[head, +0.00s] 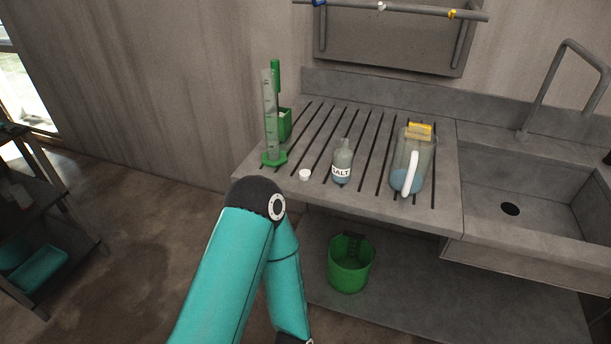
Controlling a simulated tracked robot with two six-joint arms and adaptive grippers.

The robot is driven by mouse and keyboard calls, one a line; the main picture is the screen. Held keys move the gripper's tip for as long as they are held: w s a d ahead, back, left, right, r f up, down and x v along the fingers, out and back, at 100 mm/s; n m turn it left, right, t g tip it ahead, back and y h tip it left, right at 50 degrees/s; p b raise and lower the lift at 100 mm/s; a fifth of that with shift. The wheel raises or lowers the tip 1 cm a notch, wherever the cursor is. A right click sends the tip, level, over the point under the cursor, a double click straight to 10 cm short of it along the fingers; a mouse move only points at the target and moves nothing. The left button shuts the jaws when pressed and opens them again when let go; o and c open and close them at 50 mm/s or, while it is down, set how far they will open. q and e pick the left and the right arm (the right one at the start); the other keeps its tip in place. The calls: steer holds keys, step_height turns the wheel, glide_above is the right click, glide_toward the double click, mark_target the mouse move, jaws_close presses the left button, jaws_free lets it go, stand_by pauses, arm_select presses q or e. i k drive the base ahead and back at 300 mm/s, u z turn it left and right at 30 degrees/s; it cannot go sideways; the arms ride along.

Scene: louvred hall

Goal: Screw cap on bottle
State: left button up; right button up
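The bottle (342,164) is clear glass with a white label reading "ALT" in the part that shows. It stands upright on the slatted grey draining board, and its neck appears uncovered. A small white cap (305,174) lies on the board to the left of the bottle, apart from it. One teal arm of mine rises from the bottom of the head view, bent at a dark joint in front of the board's left front edge. Neither gripper shows in the view.
A graduated cylinder (270,122) with a green foot and a green holder (285,124) stand left on the board. A clear jug (427,160) with a yellow sponge (419,131) stands right. A sink (556,190) is beyond. A green bucket (351,268) sits below.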

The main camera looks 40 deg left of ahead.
mark_target(342, 157)
steer(key=k, duration=1.35)
steer(key=u, duration=0.15)
steer(key=i, duration=0.45)
steer(key=u, duration=0.65)
steer(key=i, duration=1.5)
steer(key=z, duration=0.75)
